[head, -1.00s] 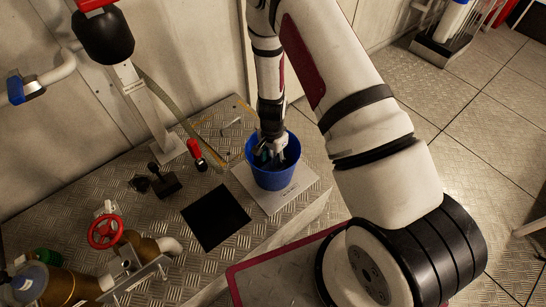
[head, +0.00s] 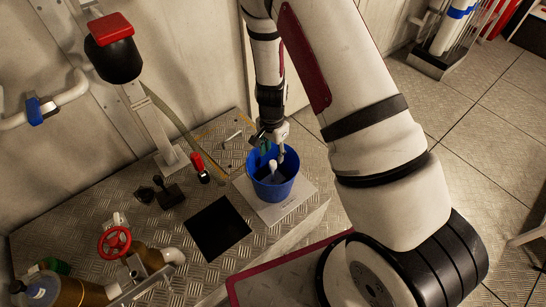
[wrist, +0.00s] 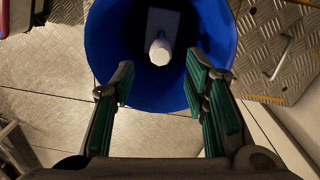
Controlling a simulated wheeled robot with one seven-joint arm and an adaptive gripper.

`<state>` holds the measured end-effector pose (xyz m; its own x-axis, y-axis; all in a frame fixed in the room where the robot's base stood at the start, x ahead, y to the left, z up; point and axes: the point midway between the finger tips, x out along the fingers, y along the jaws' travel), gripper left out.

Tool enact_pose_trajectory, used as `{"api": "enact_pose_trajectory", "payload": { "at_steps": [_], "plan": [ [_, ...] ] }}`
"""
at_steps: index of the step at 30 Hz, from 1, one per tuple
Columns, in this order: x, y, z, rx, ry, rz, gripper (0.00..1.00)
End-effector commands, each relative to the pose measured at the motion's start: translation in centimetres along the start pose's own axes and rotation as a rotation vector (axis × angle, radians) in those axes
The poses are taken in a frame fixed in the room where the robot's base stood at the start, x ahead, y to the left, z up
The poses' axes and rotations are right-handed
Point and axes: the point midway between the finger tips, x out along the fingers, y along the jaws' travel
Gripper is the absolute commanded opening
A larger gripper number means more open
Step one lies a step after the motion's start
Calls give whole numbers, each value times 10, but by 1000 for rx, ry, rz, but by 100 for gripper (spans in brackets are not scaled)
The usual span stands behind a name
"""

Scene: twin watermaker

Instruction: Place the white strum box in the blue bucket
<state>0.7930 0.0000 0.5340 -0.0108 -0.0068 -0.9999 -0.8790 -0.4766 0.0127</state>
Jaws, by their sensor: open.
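The blue bucket (head: 272,189) stands upright on a white sheet on the metal bench in the head view. It also shows in the wrist view (wrist: 105,45), seen from above. The white strum box (head: 273,167) is inside the bucket; in the wrist view its pale body and round end (wrist: 160,50) show against the dark inside. My gripper (head: 273,148) is above the bucket's rim, at its far side in the head view. In the wrist view its green-padded fingers (wrist: 160,88) are wide apart with nothing between them, clear of the strum box.
A black square mat (head: 218,229) lies left of the bucket. A red-handled tool (head: 200,168) and a dark lever piece (head: 169,192) stand behind it. A red valve wheel (head: 114,242) and pipes are at the lower left. The white sheet (head: 293,210) lies under the bucket.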

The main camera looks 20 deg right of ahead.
Motion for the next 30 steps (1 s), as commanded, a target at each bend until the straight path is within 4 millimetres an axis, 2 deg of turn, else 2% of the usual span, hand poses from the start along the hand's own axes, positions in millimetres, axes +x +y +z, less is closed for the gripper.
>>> {"api": "enact_pose_trajectory", "payload": {
  "at_steps": [3, 10, 13, 17, 20, 24, 26, 30],
  "plan": [
    [-9, 0, 1, -2, 0, -1, 41],
    [-14, -1, 1, -7, -3, -4, 41],
    [-34, -4, 5, -34, -18, -21, 41],
    [-85, -7, 16, -113, -53, -61, 41],
    [-132, -2, 28, -198, -82, -91, 41],
    [-192, 14, 46, -321, -108, -127, 41],
    [-215, 25, 54, -376, -114, -139, 41],
    [-265, 55, 71, -502, -116, -160, 41]
  ]
}}
